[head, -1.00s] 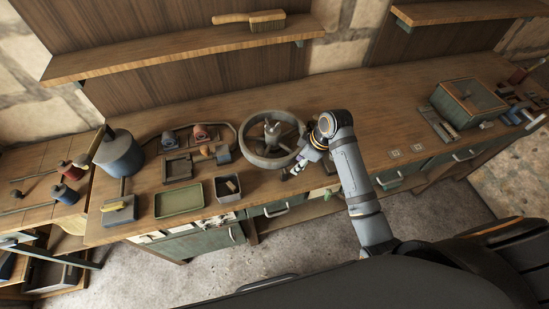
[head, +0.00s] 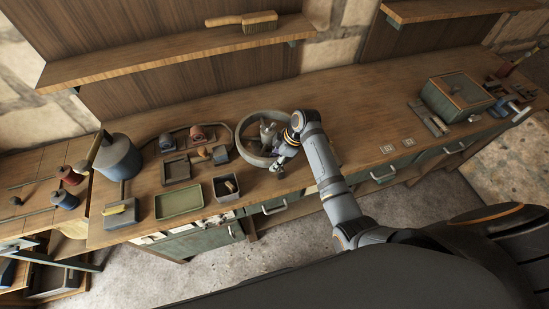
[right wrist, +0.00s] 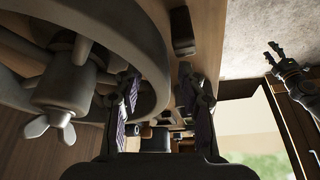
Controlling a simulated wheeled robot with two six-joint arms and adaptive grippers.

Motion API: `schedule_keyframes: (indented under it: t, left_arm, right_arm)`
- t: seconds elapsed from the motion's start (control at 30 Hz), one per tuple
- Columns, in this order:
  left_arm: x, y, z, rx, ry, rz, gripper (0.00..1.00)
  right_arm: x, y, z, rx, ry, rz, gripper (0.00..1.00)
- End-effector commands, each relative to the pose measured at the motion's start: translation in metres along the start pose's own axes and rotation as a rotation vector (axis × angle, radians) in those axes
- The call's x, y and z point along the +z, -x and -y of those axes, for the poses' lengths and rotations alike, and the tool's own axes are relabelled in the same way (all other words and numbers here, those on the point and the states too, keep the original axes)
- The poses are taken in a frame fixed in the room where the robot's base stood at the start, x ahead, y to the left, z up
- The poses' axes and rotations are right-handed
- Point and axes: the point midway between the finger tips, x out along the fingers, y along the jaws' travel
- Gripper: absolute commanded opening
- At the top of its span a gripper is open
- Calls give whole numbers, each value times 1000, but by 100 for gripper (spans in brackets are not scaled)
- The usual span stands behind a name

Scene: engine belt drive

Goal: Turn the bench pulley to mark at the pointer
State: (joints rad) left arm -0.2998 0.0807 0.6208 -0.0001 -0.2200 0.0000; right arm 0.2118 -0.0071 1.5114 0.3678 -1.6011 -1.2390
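The bench pulley (head: 243,148) is a large grey spoked wheel lying on the workbench in the head view. In the right wrist view the pulley rim (right wrist: 150,55) curves across the left side, and a wing nut (right wrist: 50,124) shows at its hub. My right gripper (head: 279,167) is at the pulley's near right edge. In the right wrist view this gripper (right wrist: 160,105) is open, with part of the rim showing between its fingers; contact is unclear. My left gripper (right wrist: 272,52) shows at the right of that view, fingers apart, away from the pulley. I cannot make out the mark or the pointer.
Left of the pulley on the workbench (head: 340,105) are a green tray (head: 180,202), a grey bin (head: 226,188) and a blue can (head: 118,157). A green box (head: 456,97) stands at the right. A brush (head: 242,20) lies on the shelf above. Bench space right of the pulley is mostly clear.

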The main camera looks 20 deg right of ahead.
Motion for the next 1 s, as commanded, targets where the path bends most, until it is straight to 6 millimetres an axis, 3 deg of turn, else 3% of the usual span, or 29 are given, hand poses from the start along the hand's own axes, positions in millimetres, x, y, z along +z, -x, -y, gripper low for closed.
schedule_keyframes:
  t: [0.33,0.63,1.0]
  left_arm:
    - [0,1,0,0,0,0,45]
    - [0,1,0,1,0,0,45]
    - [0,0,-1,1,0,1,45]
  right_arm:
    - [0,-6,0,1,0,0,39]
    - [0,-6,0,1,-1,0,0]
    - [1,-6,-1,2,-2,2,0]
